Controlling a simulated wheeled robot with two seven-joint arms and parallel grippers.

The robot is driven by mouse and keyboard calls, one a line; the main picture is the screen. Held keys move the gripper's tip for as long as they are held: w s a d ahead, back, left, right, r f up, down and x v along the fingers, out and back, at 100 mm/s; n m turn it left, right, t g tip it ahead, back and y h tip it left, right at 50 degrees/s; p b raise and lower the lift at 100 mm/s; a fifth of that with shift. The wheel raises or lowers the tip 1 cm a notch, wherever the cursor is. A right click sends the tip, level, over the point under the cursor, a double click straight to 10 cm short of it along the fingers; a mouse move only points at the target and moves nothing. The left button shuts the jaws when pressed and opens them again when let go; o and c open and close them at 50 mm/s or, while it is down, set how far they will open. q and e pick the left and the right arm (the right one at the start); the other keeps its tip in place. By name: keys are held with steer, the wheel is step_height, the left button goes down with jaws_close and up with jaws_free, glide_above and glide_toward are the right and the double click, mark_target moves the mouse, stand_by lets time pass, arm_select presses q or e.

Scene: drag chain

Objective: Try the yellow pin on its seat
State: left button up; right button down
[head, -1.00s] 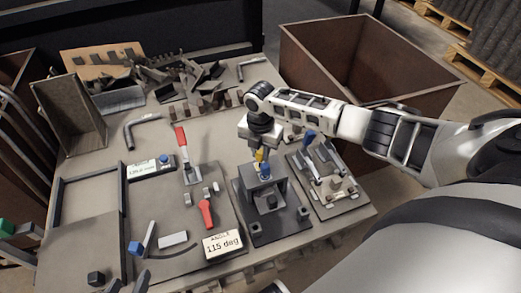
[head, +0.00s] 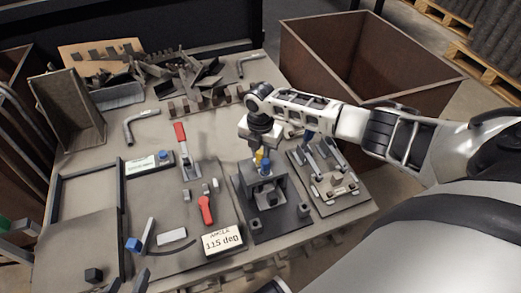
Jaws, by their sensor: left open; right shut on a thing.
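The yellow pin (head: 258,156) is small and upright in the head view, just under my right gripper (head: 260,148). My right gripper is shut on it, and the fingers partly hide it. A dark grey block fixture (head: 279,188) stands below on a dark plate. A blue part (head: 265,167) shows at the block's top, directly beside and below the pin in the picture. I cannot tell whether the pin touches the block or has entered a hole. My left gripper is not in view.
Right of the block is a plate with clamps (head: 338,190). To the left are a red-handled clamp (head: 182,137), a red lever (head: 206,209) and a "115 deg" label (head: 222,240). Scrap metal (head: 195,75) lies at the back. A large rusty bin (head: 350,50) stands behind the arm.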

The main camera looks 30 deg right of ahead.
steer(key=shift+f+b, duration=0.4)
steer(key=shift+f, duration=0.25)
stand_by(0.7)
steer(key=c, duration=1.2)
jaws_free()
steer(key=shift+o, duration=0.2)
